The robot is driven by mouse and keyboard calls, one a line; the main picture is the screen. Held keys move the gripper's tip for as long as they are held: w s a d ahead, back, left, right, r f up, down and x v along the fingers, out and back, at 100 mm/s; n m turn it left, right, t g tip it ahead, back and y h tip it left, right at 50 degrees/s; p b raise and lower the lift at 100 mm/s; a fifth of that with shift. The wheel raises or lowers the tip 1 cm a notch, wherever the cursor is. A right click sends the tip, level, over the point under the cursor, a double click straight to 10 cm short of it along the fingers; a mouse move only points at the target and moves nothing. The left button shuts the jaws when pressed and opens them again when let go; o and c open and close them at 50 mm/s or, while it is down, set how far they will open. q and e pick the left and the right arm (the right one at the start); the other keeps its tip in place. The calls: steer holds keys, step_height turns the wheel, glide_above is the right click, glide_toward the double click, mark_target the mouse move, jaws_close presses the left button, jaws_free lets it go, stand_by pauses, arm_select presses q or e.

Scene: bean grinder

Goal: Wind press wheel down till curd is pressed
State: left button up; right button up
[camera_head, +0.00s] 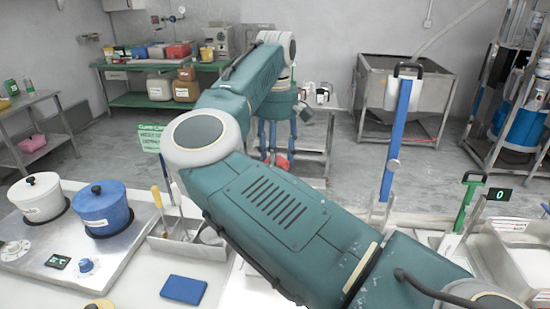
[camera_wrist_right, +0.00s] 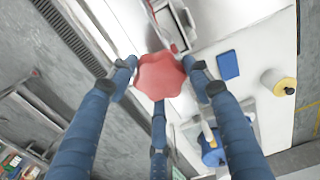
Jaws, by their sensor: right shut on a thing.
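The red lobed press wheel (camera_wrist_right: 160,75) shows in the right wrist view between the blue fingers of my right gripper (camera_wrist_right: 165,72). The fingers are closed around its rim. In the head view my right arm reaches across the middle, and its gripper (camera_head: 277,145) points down with a bit of red wheel (camera_head: 281,162) showing at its fingertips. The press body and the curd are hidden behind my arm and the wheel, so I cannot tell how far the press is down. My left gripper is not in view.
A hotplate (camera_head: 60,245) with a white pot (camera_head: 36,196) and a blue pot (camera_head: 101,208) stands at the left. A blue block (camera_head: 184,289) lies on the front counter. A tall blue-handled tool (camera_head: 396,140) stands right of my arm. A steel sink (camera_head: 405,100) stands behind.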

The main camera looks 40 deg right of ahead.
mark_target(278, 161)
steer(key=shift+d+r, duration=0.1)
steer(key=shift+d, duration=0.05)
stand_by(0.3)
steer(key=o, duration=1)
steer(key=shift+o, duration=0.9)
steer(key=shift+s, duration=0.2)
steer(key=shift+w+r, duration=0.1)
steer(key=shift+r, duration=0.05)
step_height(278, 161, up, 12)
steer(key=shift+f, duration=0.2)
steer(key=shift+f, duration=0.1)
